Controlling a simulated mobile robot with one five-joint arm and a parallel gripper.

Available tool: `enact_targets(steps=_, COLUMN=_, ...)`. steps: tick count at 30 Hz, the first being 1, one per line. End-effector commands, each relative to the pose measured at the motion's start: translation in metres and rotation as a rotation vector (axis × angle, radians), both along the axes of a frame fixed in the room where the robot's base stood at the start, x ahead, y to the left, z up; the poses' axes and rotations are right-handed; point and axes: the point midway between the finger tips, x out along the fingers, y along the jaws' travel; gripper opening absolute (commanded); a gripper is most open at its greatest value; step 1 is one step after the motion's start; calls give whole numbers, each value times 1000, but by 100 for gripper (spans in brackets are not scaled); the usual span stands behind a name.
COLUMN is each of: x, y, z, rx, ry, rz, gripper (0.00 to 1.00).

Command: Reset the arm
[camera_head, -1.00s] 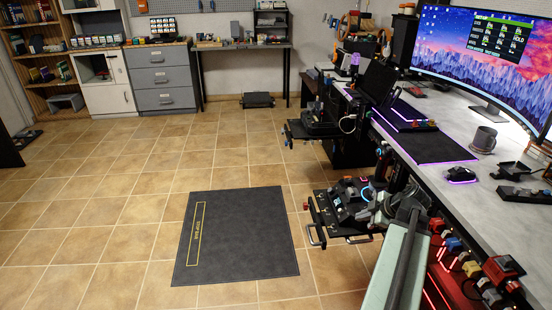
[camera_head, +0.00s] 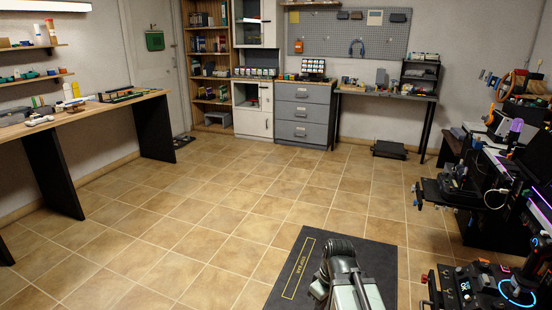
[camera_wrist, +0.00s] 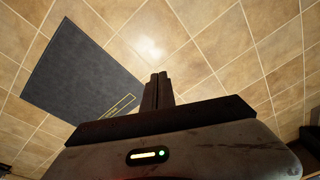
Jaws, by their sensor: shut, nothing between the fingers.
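My arm shows at the bottom of the head view, over the dark floor mat (camera_head: 382,262). My gripper (camera_wrist: 160,76) is in the wrist view, pointing at the tiled floor. Its two dark fingers are together with nothing between them. The mat (camera_wrist: 75,75) lies to the left of the fingers in that view. The fingertips are not clearly visible in the head view.
Rig mounts with controls (camera_head: 470,290) stand at the right edge. A workbench (camera_head: 90,112) is on the left. Grey drawers (camera_head: 305,115) and a small desk (camera_head: 385,93) line the back wall, with a black box (camera_head: 390,149) on the floor. The middle tiles are clear.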

Motion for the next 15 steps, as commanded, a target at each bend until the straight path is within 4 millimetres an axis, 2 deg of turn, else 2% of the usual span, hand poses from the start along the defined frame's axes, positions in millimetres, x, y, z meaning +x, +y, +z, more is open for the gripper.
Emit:
enact_targets(steps=4, x=-13, y=-21, z=-2, rx=-63, ry=62, rz=-334, gripper=0)
enact_targets(steps=9, x=-20, y=-30, z=-2, rx=-90, ry=104, rz=-693, gripper=0)
enact_targets(steps=12, x=-20, y=-30, z=39, rx=-86, ry=104, rz=-717, gripper=0)
enact_targets(steps=15, x=-20, y=-30, z=68, rx=-86, ry=104, rz=-716, gripper=0)
